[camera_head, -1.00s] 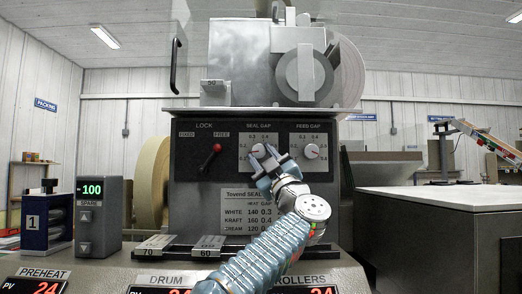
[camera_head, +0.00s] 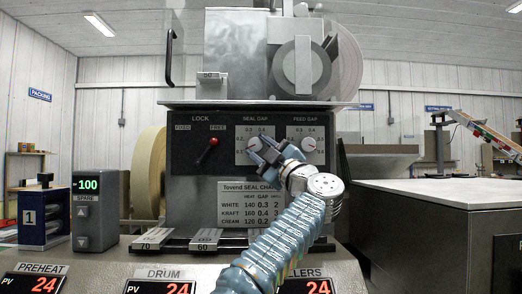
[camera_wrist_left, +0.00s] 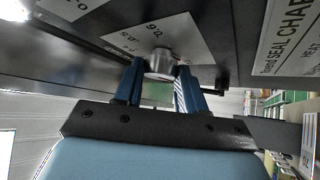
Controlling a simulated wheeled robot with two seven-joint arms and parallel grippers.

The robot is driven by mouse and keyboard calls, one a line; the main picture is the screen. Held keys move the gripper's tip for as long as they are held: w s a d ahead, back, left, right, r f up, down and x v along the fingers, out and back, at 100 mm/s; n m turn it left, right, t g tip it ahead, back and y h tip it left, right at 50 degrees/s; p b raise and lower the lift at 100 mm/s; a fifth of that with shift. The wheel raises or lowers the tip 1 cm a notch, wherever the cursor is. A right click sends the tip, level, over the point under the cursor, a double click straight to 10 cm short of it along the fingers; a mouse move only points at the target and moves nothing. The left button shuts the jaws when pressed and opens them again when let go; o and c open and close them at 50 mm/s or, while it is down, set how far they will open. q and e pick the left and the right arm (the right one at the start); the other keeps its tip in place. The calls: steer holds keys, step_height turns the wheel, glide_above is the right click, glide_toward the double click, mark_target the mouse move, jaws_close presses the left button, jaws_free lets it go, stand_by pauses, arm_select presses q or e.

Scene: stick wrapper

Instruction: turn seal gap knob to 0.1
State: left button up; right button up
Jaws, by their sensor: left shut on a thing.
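The seal gap knob (camera_head: 254,143) is a small pale round knob on a white dial plate (camera_head: 241,157), on the dark front panel of the machine. My left gripper (camera_head: 261,152) is at this knob, its blue fingers partly hiding the dial. In the left wrist view the silver knob (camera_wrist_left: 160,62) sits between the two blue fingertips, which are shut on it. Numbers 0.2, 0.3 and 0.4 show on the dial in the head view. The knob's pointer is too small to read. My right gripper is not in view.
The feed gap knob (camera_head: 309,144) sits close to the right on its own dial. A red-tipped lock lever (camera_head: 208,152) is to the left. A seal chart (camera_head: 251,203) is below. Labelled metal blocks (camera_head: 204,240) lie on the ledge underneath.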

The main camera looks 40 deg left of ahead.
arm_select(q)
steer(key=o, duration=1.1)
steer(key=shift+c, duration=0.2)
steer(key=shift+d+f, duration=0.2)
steer(key=b+v, duration=0.5)
steer(key=v, duration=0.8)
steer(key=shift+d, duration=0.15)
